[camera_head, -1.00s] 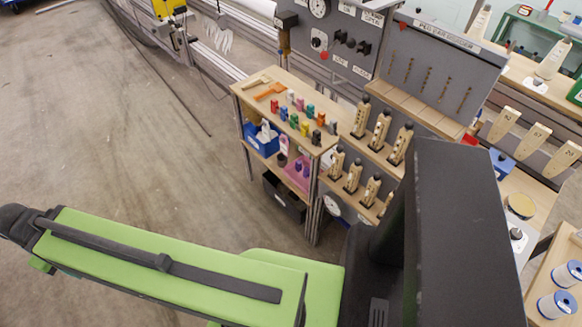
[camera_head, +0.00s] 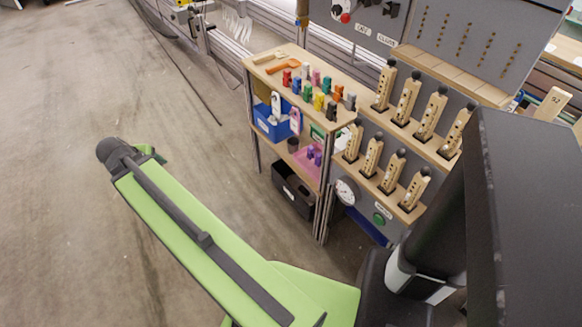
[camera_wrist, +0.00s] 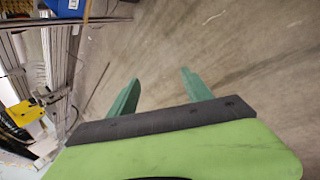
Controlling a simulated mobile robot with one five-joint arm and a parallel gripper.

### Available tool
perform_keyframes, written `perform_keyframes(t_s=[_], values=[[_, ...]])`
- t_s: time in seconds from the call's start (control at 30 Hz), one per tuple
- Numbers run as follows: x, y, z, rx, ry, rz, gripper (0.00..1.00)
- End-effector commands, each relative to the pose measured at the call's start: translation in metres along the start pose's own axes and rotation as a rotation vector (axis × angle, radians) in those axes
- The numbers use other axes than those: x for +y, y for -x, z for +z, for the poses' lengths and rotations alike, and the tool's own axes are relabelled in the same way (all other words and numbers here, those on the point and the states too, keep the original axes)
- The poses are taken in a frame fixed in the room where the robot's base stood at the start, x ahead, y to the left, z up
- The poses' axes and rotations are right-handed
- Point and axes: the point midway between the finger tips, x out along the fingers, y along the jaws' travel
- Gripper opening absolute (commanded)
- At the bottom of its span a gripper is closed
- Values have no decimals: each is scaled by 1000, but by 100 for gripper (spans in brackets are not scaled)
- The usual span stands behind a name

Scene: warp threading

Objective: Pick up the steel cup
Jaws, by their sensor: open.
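I cannot make out a steel cup for certain in either view. A small dark grey cylinder (camera_head: 293,145) stands on the middle shelf of the wooden rack, right of the blue bin; its material is too small to tell. My gripper (camera_wrist: 160,88) is open and empty in the wrist view, with its two green fingers apart over bare floor. In the head view my arm reaches to the upper left, its end left of the rack and apart from it; the fingers are mostly hidden there.
The rack's top (camera_head: 290,62) holds several coloured pieces and an orange tool. Below are a blue bin (camera_head: 268,128), a pink tray (camera_head: 308,165) and a black bin (camera_head: 292,190). Wooden shuttles stand right. The floor (camera_head: 90,130) left is clear.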

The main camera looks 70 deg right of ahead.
Motion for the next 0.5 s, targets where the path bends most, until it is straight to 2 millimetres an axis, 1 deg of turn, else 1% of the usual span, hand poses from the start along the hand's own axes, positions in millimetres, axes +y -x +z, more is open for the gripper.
perform_keyframes(t_s=[0.03, 0.07, 0.1, 0.17, 0.2, 0.27, 0.3, 0.37, 0.4, 0.47, 0.5], values=[[5, -60, 20, -33, 52, 55, 58], [15, -78, 33, -55, 93, 89, 58], [28, -102, 51, -89, 150, 132, 58], [46, -136, 80, -147, 237, 189, 58], [57, -158, 101, -191, 298, 222, 58], [72, -189, 132, -263, 393, 265, 58], [80, -209, 154, -315, 458, 288, 58], [91, -237, 187, -398, 557, 313, 58], [98, -254, 209, -457, 626, 323, 58], [105, -276, 241, -542, 724, 328, 58], [109, -289, 260, -595, 786, 326, 58]])
